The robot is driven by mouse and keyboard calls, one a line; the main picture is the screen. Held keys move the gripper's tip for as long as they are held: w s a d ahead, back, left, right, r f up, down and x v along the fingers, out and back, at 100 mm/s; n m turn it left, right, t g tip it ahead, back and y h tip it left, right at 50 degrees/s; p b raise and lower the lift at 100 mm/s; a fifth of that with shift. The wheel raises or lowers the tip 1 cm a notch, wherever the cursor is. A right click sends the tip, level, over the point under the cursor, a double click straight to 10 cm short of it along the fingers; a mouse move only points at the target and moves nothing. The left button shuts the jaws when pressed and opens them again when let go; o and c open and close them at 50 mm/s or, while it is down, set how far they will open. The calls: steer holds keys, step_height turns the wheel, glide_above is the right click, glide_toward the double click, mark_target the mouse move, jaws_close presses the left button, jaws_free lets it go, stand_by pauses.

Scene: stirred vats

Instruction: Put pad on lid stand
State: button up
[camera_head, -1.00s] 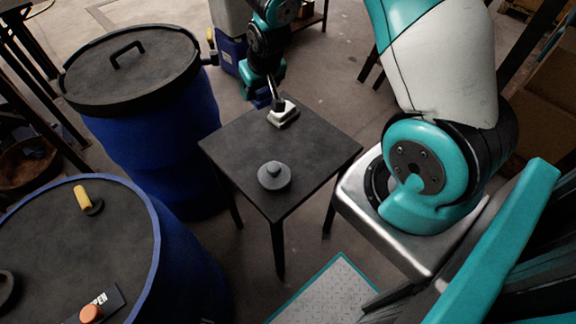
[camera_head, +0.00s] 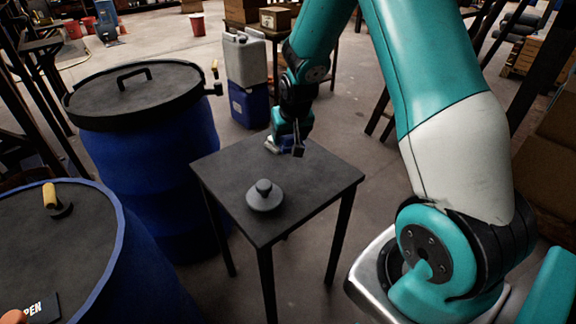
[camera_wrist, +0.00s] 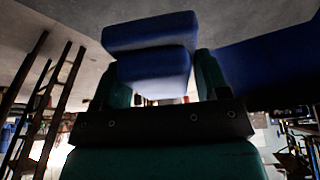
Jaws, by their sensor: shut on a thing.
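My gripper (camera_head: 291,146) is at the back edge of a small, square, dark table, the only stand-like thing here (camera_head: 225,180). In the wrist view, my gripper (camera_wrist: 160,80) is shut on a blue block-like thing, apparently the pad (camera_wrist: 152,62), held between its two fingers. A grey round knobbed piece (camera_head: 264,198) sits on the table's front half.
A blue vat with a closed dark lid (camera_head: 140,90) stands left of the table. Another blue vat (camera_head: 60,240) with a yellow handle is at the lower left. Stacked grey and blue canisters (camera_head: 246,60) stand behind. The table's right half is clear.

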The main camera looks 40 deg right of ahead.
mark_target(288, 167)
step_height(288, 167, down, 10)
steer(key=shift+r, duration=0.25)
steer(key=shift+b, duration=0.3)
steer(key=shift+f, duration=0.2)
steer(key=o, duration=1)
steer(key=shift+r, duration=0.1)
